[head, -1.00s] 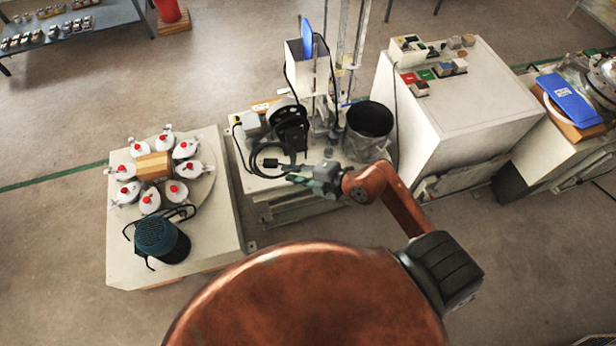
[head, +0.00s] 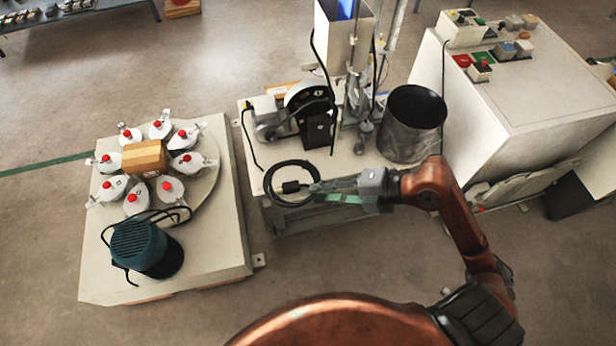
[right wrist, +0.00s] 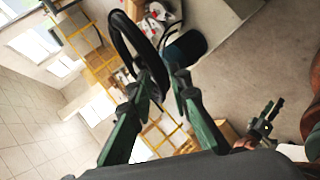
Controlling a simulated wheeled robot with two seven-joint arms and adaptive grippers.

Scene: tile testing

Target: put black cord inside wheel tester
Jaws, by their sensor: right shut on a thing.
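The black cord (head: 270,172) is a coiled loop with a thick dark block on it. It appears at the front edge of the white bench in the head view, and large as a loop (right wrist: 117,38) in the right wrist view. My right gripper (head: 314,190) reaches in from the right, its green fingers (right wrist: 158,82) shut on the cord's near side. The wheel tester (head: 318,126), with its black wheel and dark housing, stands on the bench just behind the cord. My left gripper (right wrist: 263,122) shows small in the right wrist view; its opening is unclear.
A dark metal bucket (head: 411,125) stands right of the wheel tester. A tall white box (head: 343,35) on a stand rises behind. At left, a low table (head: 215,245) carries a blue-green motor (head: 146,248) and red-capped flasks. A white control cabinet (head: 500,85) stands at right.

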